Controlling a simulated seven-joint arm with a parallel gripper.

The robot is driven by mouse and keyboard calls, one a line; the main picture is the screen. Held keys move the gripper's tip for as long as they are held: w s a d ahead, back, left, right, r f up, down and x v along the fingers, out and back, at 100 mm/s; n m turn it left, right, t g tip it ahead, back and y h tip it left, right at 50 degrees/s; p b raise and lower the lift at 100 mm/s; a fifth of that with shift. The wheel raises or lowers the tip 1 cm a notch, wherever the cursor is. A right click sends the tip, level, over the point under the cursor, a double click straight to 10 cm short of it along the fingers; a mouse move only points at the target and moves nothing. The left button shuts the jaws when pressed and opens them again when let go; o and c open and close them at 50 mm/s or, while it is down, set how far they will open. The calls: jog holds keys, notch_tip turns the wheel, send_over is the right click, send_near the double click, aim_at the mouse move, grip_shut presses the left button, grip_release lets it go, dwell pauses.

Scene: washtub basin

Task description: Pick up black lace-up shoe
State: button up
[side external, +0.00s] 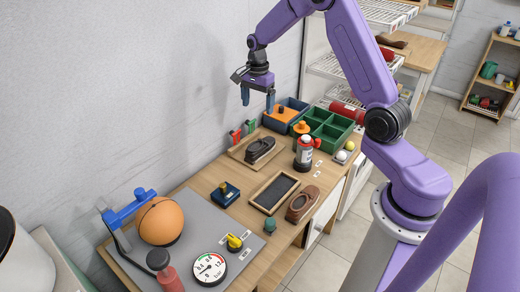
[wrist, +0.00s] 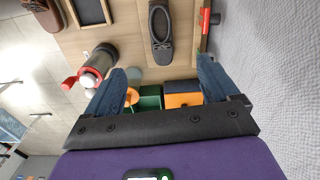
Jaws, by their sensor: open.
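The black lace-up shoe (side external: 260,149) lies on a light wooden board (side external: 240,155) near the wall, at the middle of the bench in the side external view. In the wrist view the shoe (wrist: 160,30) shows at the top centre, beyond the fingertips, with its lace bow visible. My gripper (side external: 257,100) is open and empty, well above the bench, over the area of the shoe and the bins. In the wrist view its two blue fingers (wrist: 160,75) are spread wide apart with nothing between them at their height.
A green divided bin (side external: 325,130) and a blue bin with an orange part (side external: 285,113) stand behind the shoe. An orange ball (side external: 160,221) sits at the near left.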

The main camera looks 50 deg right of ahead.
aim_at(260, 142)
jog(key=shift+m, duration=0.5)
jog(key=f, duration=0.6)
jog(key=d+f, duration=0.1)
jog(key=f, duration=1.1)
jog(key=shift+w+d, duration=0.1)
jog(key=shift+d, duration=0.1)
jog(key=shift+c, duration=0.3)
jog(key=c, duration=1.1)
